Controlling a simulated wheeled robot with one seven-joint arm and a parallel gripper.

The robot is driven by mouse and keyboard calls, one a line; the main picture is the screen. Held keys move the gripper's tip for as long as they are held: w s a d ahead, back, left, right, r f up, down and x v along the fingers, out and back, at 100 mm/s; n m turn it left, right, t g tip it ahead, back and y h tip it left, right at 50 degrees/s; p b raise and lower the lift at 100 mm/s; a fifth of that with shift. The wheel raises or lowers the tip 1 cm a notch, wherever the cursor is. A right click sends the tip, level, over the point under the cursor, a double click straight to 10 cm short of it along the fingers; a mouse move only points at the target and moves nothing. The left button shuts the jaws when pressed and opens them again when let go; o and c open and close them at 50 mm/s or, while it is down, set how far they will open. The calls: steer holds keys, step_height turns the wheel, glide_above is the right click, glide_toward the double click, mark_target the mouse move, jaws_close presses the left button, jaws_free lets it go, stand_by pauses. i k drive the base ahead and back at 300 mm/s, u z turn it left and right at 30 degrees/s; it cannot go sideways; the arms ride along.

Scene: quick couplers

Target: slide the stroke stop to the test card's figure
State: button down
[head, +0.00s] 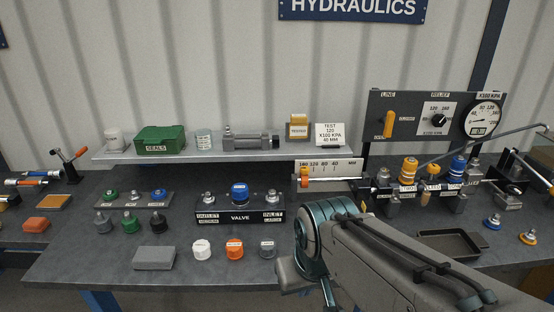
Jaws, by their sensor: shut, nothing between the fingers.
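The test card (330,134) stands on the back shelf and reads TEST, 120 X100 KPA, 40 MM. Below it is a white stroke scale (328,166), with figures falling from 160 at the left to 40 at the right, then MM. The orange stroke stop (304,178) sits on the pale rod (335,179) under the scale, at its left end, under or close to the 160 figure. My arm with its teal joint crosses the lower right, in front of the bench. My gripper cannot be made out in this view.
The valve block (240,216) with a blue cap stands left of the arm. Several couplers (409,169) crowd the area right of the rod, below the relief panel (437,118). A black tray (450,244) lies at right. The shelf (180,157) overhangs the bench.

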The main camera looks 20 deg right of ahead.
mark_target(304, 178)
steer(key=z, duration=0.25)
steer(key=i, duration=0.9)
steer(key=z, duration=0.15)
